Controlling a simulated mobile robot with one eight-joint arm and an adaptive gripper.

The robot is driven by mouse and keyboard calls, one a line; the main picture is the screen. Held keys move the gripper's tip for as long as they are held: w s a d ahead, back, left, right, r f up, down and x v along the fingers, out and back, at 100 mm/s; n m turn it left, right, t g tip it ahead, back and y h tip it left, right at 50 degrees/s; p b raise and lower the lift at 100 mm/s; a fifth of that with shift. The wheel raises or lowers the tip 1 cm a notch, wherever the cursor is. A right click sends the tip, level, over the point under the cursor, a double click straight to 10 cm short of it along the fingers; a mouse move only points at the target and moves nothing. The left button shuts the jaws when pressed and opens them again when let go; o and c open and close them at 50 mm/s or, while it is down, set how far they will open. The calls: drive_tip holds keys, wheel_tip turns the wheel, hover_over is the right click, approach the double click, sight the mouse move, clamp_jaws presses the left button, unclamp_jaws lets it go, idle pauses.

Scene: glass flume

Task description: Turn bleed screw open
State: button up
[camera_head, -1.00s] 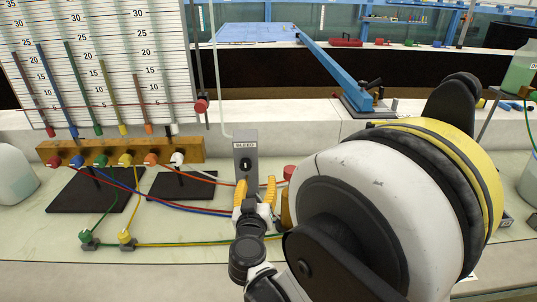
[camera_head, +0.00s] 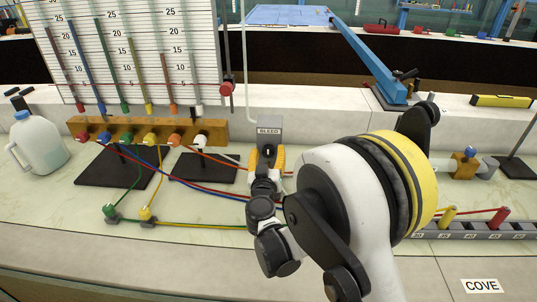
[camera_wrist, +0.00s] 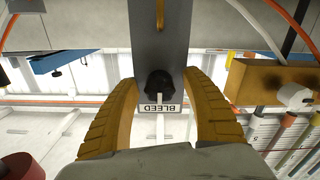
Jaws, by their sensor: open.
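The bleed screw is a black knob (camera_wrist: 159,82) on a grey upright block (camera_head: 270,129) with a white BLEED label (camera_wrist: 159,107). In the wrist view the label reads upside down. My gripper (camera_head: 266,158) is in front of the block in the head view. Its two yellow ribbed fingers are open, and in the wrist view (camera_wrist: 160,80) one is on each side of the knob. Gaps show between fingers and knob. In the head view the knob is mostly hidden by my gripper.
A wooden manifold (camera_head: 100,128) with coloured knobs and tubes stands left of the block. Red and blue tubes (camera_head: 205,188) run low behind my gripper. A red knob (camera_wrist: 20,167) shows at the wrist view's lower left. A white jug (camera_head: 38,145) stands far left.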

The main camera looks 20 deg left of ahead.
drive_tip(key=shift+w, duration=0.15)
drive_tip(key=c, duration=1.2)
drive_tip(key=n, duration=0.5)
drive_tip(key=shift+n, duration=0.4)
drive_tip(key=n, duration=0.6)
drive_tip(key=shift+r, duration=0.1)
drive_tip(key=n, duration=0.6)
drive_tip(key=shift+n, duration=0.3)
drive_tip(key=n, duration=0.5)
drive_tip(key=shift+n, duration=0.4)
